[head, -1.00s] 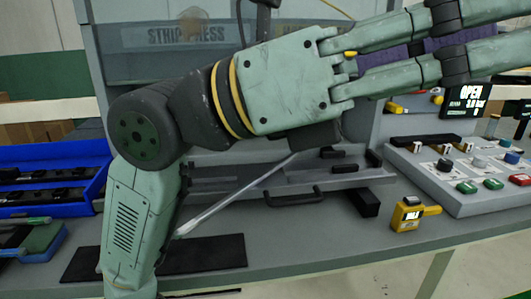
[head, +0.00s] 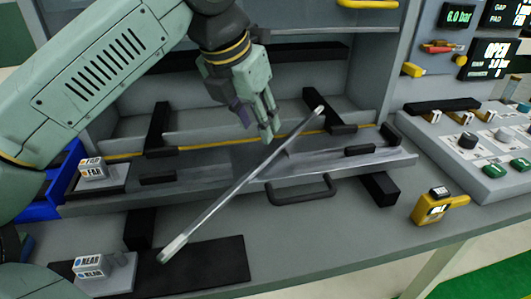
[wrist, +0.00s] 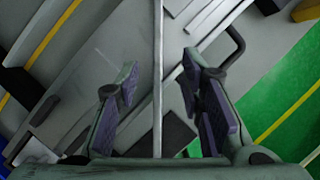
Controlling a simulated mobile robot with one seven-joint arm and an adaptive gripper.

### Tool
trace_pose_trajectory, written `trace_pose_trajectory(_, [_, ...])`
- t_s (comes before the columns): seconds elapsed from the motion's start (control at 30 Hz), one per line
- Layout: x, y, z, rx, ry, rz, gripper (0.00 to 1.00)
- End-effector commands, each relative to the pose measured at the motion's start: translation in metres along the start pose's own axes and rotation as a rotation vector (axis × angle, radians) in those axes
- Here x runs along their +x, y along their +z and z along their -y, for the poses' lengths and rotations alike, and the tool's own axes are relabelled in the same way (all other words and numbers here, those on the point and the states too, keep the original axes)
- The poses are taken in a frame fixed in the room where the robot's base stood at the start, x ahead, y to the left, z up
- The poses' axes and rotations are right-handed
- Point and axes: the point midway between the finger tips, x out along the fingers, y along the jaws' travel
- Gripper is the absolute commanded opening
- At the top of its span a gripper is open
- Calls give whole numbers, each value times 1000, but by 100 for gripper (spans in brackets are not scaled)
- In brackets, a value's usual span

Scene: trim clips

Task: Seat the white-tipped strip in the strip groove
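The strip (head: 245,182) is a long thin grey bar lying diagonally. Its pale lower-left end (head: 172,248) is over the black mat, and its upper-right end is over the press tray (head: 340,165). The strip lies across the tray's front edge, not along its length. My gripper (head: 268,135) points down above the strip's upper half. In the wrist view my gripper (wrist: 165,95) is open with purple pads apart, and the strip (wrist: 157,60) runs between them in the picture. I see no contact. I cannot clearly make out the strip groove.
Black clamps (head: 158,125) and a dark handle (head: 302,190) are on the tray. Blocks marked FAR (head: 92,168) and NEAR (head: 90,266) stand at left.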

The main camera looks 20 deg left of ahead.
Motion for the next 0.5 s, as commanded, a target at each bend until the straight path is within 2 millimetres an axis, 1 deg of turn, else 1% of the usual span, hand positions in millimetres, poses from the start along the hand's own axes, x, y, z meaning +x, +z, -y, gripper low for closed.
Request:
trace_pose_trajectory(0.03, [12, -2, 0, 1, -1, 0, 35])
trace_pose_trajectory(0.2, [40, -2, 0, 1, -3, 0, 35])
trace_pose_trajectory(0.43, [56, -1, -1, 2, -3, 2, 35])
trace_pose_trajectory(0.5, [65, -2, -2, 2, -4, 1, 35])
